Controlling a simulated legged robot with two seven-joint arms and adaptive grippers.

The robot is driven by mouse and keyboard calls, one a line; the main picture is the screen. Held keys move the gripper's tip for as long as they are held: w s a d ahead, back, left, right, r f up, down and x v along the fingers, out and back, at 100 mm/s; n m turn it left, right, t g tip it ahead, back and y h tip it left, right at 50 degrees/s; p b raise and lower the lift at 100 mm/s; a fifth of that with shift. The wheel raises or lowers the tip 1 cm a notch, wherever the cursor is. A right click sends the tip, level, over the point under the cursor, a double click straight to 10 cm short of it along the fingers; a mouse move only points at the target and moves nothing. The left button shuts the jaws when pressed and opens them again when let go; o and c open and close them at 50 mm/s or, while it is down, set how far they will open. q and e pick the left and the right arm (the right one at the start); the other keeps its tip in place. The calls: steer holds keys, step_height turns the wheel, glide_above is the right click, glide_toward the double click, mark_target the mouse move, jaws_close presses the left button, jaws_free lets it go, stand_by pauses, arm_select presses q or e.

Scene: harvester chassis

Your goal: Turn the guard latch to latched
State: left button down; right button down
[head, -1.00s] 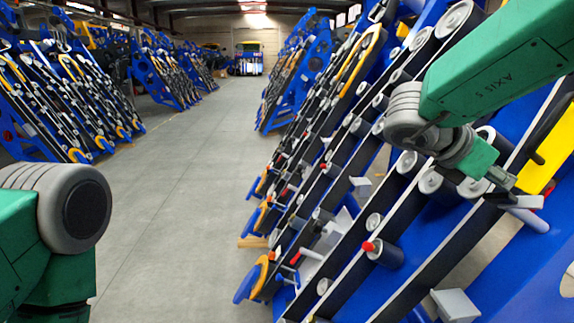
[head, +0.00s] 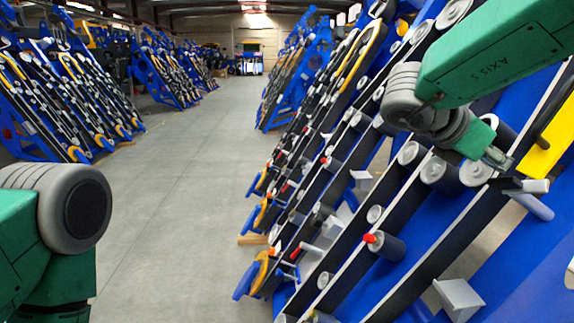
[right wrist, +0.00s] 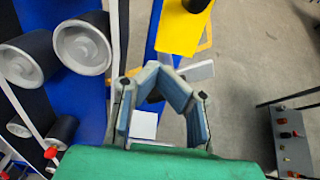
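A yellow panel (head: 550,152) with a dark bar on it stands at the right edge in the head view. It also shows in the right wrist view (right wrist: 183,30). A pale lever-like bar (head: 537,186), possibly the guard latch's handle, lies just below the panel. The right wrist view shows a pale bar (right wrist: 198,72) just beyond the fingertips. My right gripper (head: 506,177) is beside this bar; in the wrist view its fingertips (right wrist: 160,76) come together. Whether the bar is between or behind them is unclear. My left gripper is out of view.
The blue chassis with rollers (head: 440,170) fills the right side. A red-tipped roller (head: 385,245) and a pale block (head: 459,299) stick out below my right arm. A control box (right wrist: 290,135) stands at right in the wrist view. The aisle floor (head: 180,190) is clear.

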steer(key=shift+r, duration=0.1)
stand_by(0.5)
steer(key=shift+w+d+r, duration=0.1)
steer(key=shift+w+r, duration=0.15)
steer(key=v, duration=0.6)
stand_by(0.3)
